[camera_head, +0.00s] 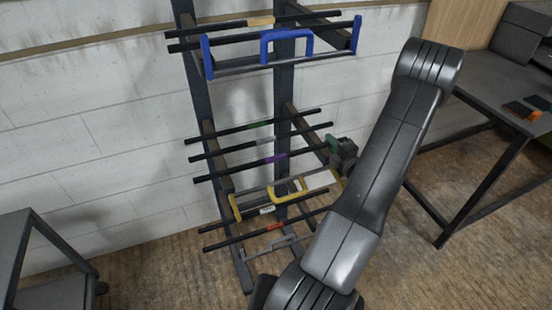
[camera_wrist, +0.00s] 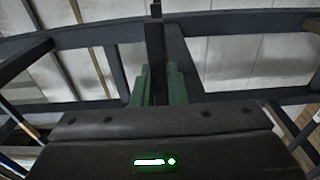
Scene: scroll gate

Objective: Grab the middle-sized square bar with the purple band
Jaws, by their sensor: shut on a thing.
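The dark bar with the purple band (camera_head: 277,157) lies across the rack's arms, below a bar with a green band (camera_head: 258,125) and one with a grey-white band (camera_head: 264,141). My gripper (camera_head: 333,146) is at this bar's right end, its green fingers shut on it. In the wrist view, the green fingers (camera_wrist: 158,86) close on both sides of a dark bar (camera_wrist: 155,35) that runs straight away from the gripper. The purple band is not visible in the wrist view, and the gripped end is hidden between the fingers.
A dark rack (camera_head: 284,90) stands against the white block wall. A blue-handled frame (camera_head: 288,36) hangs above, and a yellow-handled frame (camera_head: 288,190) sits close below the gripper. A dark table (camera_head: 500,105) stands right.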

